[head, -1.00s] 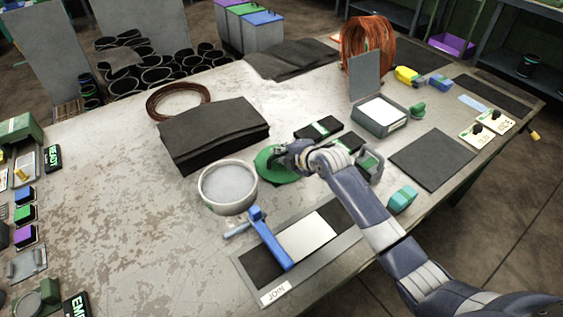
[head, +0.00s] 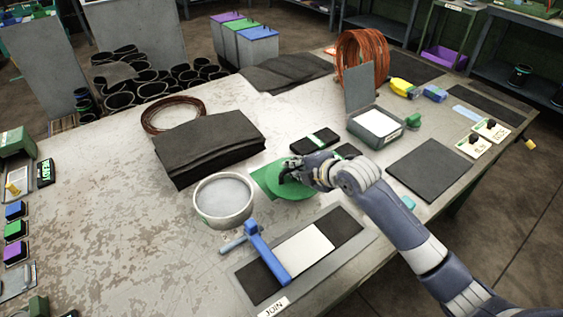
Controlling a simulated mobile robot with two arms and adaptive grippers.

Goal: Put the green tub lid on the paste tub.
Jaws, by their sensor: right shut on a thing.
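The paste tub (head: 223,200) stands open on the worktable, left of my right gripper, with pale grey paste filling its inside. The round green tub lid (head: 291,190) is to the right of the tub and apart from it. My right gripper (head: 288,171) is shut on the lid from above; the fingers partly hide the lid's top. A flat green patch (head: 263,181) shows on the table beyond the lid's left edge. The lid looks raised a little, though its exact height is hard to tell. My left gripper is out of view.
A stack of dark rubber sheets (head: 208,146) lies just behind the tub. A grey box with an open lid (head: 376,127) stands to the right. The table's left part (head: 120,220) is bare.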

